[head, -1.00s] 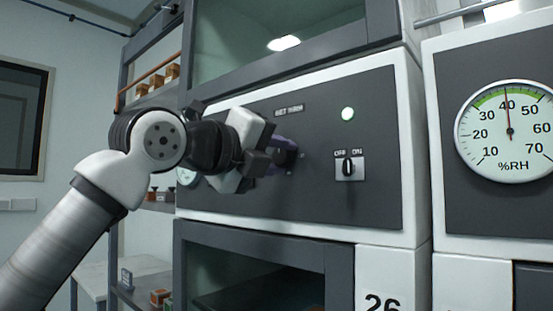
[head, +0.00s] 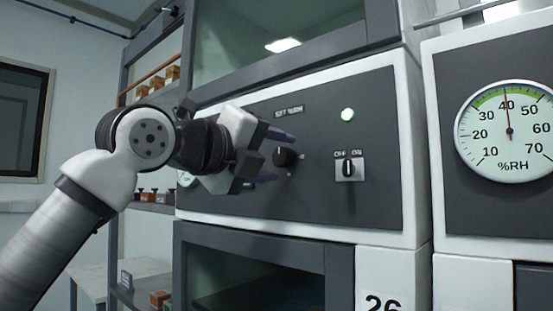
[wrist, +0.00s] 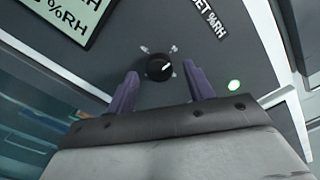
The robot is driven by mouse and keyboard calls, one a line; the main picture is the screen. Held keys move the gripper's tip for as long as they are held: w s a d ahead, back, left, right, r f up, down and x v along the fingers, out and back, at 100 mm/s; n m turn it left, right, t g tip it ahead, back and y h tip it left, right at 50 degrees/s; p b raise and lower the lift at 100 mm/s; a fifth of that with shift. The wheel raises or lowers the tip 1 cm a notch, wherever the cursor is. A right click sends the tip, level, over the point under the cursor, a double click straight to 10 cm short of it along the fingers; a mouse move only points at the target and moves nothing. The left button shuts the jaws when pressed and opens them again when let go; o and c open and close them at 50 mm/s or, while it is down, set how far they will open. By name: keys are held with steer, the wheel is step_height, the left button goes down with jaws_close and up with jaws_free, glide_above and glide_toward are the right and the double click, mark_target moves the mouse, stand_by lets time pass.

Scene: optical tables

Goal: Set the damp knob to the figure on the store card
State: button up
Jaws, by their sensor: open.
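The damp knob (head: 286,158) is a round black knob on the dark grey cabinet panel, below a "SET %RH" label (head: 289,112). It also shows in the wrist view (wrist: 159,67), with a pale pointer line and small light marks around it. My gripper (head: 281,156) is open, its two purple fingers apart, one above and one below the knob in the head view. In the wrist view the fingers (wrist: 162,80) point toward the knob and do not touch it. The card (wrist: 66,22) with "%RH" print shows only partly at the upper left of the wrist view.
An OFF/ON switch (head: 349,168) and a lit green lamp (head: 348,114) sit right of the knob. A %RH dial (head: 510,131) on the right-hand cabinet reads about 40. Shelves with small boxes (head: 160,85) stand behind my arm.

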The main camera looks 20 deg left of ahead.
steer(key=b+v, duration=0.1)
steer(key=v, duration=1.1)
steer(key=shift+s, duration=0.25)
steer(key=shift+a, duration=0.1)
